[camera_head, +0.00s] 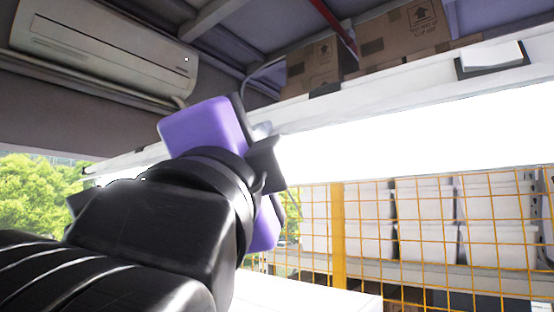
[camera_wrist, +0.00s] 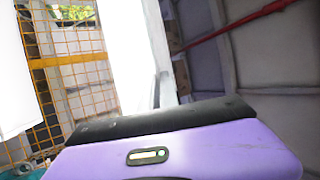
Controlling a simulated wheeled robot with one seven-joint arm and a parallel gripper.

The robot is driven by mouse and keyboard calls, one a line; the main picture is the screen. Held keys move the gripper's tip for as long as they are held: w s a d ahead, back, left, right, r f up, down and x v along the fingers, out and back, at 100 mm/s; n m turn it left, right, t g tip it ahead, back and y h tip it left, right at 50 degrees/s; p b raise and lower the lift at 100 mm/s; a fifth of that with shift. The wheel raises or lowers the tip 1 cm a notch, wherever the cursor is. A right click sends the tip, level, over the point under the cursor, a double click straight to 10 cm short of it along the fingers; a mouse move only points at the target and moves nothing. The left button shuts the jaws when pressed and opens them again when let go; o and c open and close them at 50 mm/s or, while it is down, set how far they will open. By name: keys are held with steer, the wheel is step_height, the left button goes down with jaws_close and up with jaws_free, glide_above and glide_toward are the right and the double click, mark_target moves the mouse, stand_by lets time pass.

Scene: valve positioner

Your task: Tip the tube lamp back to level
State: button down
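The tube lamp (camera_head: 400,97) is a long white fixture overhead, running from low at the left to high at the right in the head view. Its glowing underside (camera_head: 420,140) is washed out to white. In the wrist view the lamp (camera_wrist: 129,55) is a bright white band standing ahead of the gripper. My gripper (camera_head: 262,130), with a purple and black body, is at the lamp's edge left of the middle in the head view. My arm and the gripper body hide part of the lamp. The fingertips are not clearly visible, and I cannot tell whether they touch the lamp.
Cardboard boxes (camera_head: 404,38) sit above and behind the lamp. A white air conditioner (camera_head: 105,45) hangs at upper left. A yellow wire fence (camera_head: 338,235) stands below the lamp, with white bins (camera_head: 497,215) behind it. A red bar (camera_wrist: 235,27) runs near the ceiling.

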steer(key=w+d+f+n+t+b, duration=0.1)
steer(key=b, duration=0.1)
steer(key=w+f+n+t+y+b, duration=0.1)
steer(key=b, duration=0.2)
steer(key=shift+w+d+f, duration=0.15)
steer(key=shift+d+f, duration=0.2)
steer(key=c, duration=1.6)
jaws_free()
steer(key=shift+d, duration=0.1)
steer(key=b+v, duration=0.2)
steer(key=v, duration=0.5)
steer(key=shift+s+f+b, duration=0.25)
steer(key=shift+s+b, duration=0.1)
